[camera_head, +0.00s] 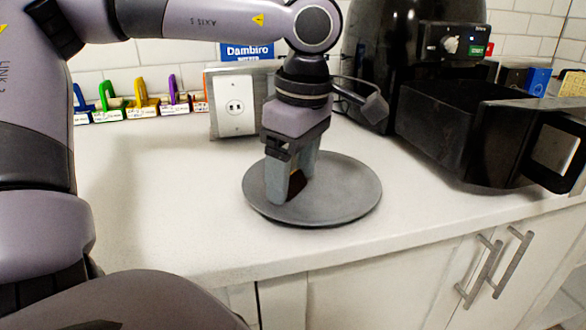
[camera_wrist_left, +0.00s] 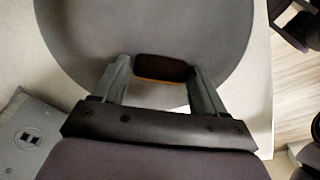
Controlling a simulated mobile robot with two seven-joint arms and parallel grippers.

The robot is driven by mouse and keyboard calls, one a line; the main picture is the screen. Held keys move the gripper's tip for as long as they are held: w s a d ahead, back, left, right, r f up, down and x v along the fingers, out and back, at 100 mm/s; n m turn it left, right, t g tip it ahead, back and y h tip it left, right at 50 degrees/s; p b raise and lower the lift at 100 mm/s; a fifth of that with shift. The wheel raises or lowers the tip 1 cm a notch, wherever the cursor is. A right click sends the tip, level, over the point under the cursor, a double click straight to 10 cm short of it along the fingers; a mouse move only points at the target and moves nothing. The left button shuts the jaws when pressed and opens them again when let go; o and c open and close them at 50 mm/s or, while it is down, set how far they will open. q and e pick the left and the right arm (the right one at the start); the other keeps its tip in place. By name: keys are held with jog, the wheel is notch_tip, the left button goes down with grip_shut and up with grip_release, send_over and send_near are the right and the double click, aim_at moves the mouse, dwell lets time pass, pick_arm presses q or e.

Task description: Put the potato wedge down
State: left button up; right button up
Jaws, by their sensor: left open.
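My left gripper (camera_head: 290,186) points down over a round grey plate (camera_head: 345,190) on the white counter. In the left wrist view its two fingers (camera_wrist_left: 158,78) stand apart, with a gap on at least one side of the potato wedge (camera_wrist_left: 160,68). The wedge is dark brown on top with a yellowish edge, and it lies on the plate (camera_wrist_left: 220,35) between the fingertips. In the head view the wedge (camera_head: 297,183) is mostly hidden behind the fingers. My right gripper does not show.
A black air fryer (camera_head: 400,60) with its drawer (camera_head: 460,125) pulled out stands to the right of the plate. A wall outlet (camera_head: 236,105) and several coloured tags (camera_head: 142,104) are behind. The counter left of the plate (camera_head: 160,190) is clear.

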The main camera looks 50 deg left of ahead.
pick_arm(q)
jog(key=shift+r, duration=0.25)
notch_tip(320, 180, up, 12)
jog(key=d+p, duration=0.1)
jog(key=p, duration=0.2)
jog(key=shift+w+d+f, duration=0.15)
jog(key=shift+w+d, duration=0.05)
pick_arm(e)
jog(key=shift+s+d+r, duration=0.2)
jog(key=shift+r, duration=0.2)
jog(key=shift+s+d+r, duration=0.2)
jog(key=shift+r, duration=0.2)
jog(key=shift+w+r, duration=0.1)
